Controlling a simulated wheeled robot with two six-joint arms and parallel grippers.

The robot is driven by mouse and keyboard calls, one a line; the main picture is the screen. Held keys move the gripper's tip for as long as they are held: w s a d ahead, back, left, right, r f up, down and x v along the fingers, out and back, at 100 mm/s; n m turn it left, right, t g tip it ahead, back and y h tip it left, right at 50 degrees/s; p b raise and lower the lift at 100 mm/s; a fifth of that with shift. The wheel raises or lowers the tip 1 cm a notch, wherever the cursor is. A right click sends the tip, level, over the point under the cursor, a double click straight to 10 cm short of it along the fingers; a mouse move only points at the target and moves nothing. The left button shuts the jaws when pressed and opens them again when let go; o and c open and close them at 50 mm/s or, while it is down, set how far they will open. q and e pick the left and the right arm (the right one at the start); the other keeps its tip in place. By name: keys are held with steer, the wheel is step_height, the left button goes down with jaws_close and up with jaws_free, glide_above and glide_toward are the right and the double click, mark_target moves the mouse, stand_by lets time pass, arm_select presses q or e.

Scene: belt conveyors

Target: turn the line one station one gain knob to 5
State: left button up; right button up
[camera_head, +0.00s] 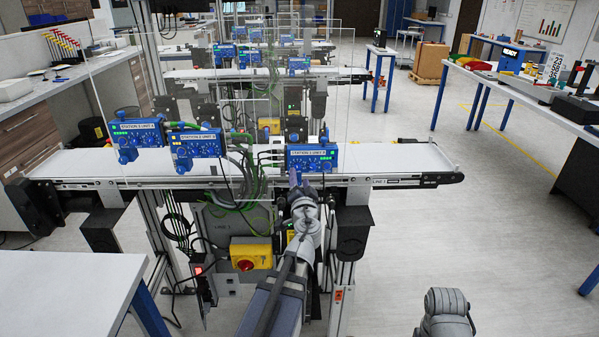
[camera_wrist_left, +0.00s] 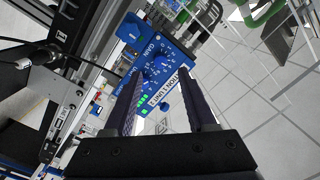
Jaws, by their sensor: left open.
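The pointer setting is too small to read. My left gripper (camera_head: 297,180) is just in front of the unit's lower left part. In the wrist view its two dark fingers (camera_wrist_left: 166,78) are apart, with the unit's face beyond and between them. Contact with the knob cannot be told. My right gripper is out of view.
Two more blue units, station 3 (camera_head: 137,135) and station 2 (camera_head: 195,146), stand along the same conveyor (camera_head: 400,158). Cables hang between them. A yellow box with a red switch (camera_head: 250,255) is below. A white table (camera_head: 65,285) is at the lower left.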

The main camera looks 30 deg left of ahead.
mark_target(298, 168)
arm_select(q)
steer(key=x, duration=0.5)
jaws_close()
stand_by(0.3)
